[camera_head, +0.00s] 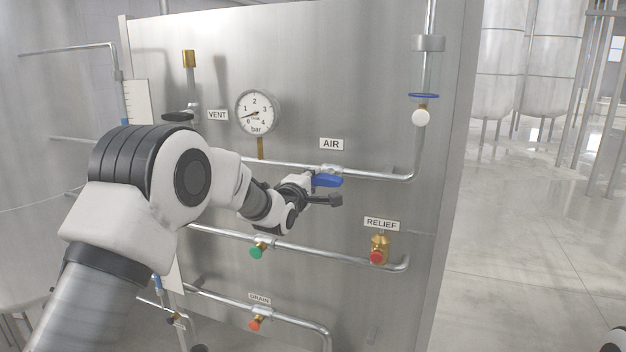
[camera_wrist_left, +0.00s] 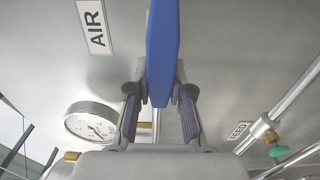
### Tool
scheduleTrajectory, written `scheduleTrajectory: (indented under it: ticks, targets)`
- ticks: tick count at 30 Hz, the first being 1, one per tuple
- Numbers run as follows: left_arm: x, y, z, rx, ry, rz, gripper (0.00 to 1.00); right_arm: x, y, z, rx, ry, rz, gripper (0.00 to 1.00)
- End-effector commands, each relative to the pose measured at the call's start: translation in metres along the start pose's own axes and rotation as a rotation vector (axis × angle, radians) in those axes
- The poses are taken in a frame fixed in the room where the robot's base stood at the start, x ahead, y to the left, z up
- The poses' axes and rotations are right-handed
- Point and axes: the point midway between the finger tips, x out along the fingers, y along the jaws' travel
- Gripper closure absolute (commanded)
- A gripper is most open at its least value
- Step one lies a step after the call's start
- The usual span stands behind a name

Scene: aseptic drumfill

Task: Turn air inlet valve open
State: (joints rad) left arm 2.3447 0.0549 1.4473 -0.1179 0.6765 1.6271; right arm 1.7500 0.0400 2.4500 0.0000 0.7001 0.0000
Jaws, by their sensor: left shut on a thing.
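The air inlet valve has a blue lever handle (camera_head: 326,181) on the upper horizontal pipe, below the AIR label (camera_head: 331,144). In the head view the handle lies roughly along the pipe. My left gripper (camera_head: 318,193) is at the handle, partly hidden by its own wrist. In the left wrist view the blue handle (camera_wrist_left: 161,60) runs down between the two fingers (camera_wrist_left: 161,112), and the gripper is shut on its end. The AIR label (camera_wrist_left: 95,27) also shows there. My right gripper is not in view.
A pressure gauge (camera_head: 257,112) and the VENT label (camera_head: 217,115) are left of the valve. A green knob (camera_head: 256,253), the RELIEF valve (camera_head: 379,250) and an orange DRAIN knob (camera_head: 254,325) are below. A white ball (camera_head: 420,117) is at the right pipe. Open floor lies right of the panel.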

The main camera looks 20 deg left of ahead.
Motion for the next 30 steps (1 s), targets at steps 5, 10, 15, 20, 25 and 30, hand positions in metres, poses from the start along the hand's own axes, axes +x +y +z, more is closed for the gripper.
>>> scheduleTrajectory:
  ticks: [5, 10, 15, 20, 25, 30]
  targets:
    - [-0.001, -0.005, 0.0, -0.015, 0.0, -0.01, 1.0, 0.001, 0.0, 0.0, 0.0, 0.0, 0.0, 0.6]
    - [-0.001, -0.006, 0.0, -0.015, 0.0, -0.011, 1.0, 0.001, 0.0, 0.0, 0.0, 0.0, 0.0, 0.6]
    - [-0.001, -0.006, 0.0, -0.015, 0.0, -0.011, 0.58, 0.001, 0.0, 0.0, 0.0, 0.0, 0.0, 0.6]
    - [0.0, -0.004, 0.0, -0.014, 0.0, -0.007, 0.54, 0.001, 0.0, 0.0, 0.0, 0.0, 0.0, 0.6]
    - [-0.001, -0.003, 0.0, -0.013, 0.0, -0.005, 0.54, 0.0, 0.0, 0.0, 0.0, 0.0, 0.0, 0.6]
    - [-0.021, -0.002, 0.0, -0.013, 0.001, -0.006, 0.54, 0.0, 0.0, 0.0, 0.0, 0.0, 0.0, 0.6]
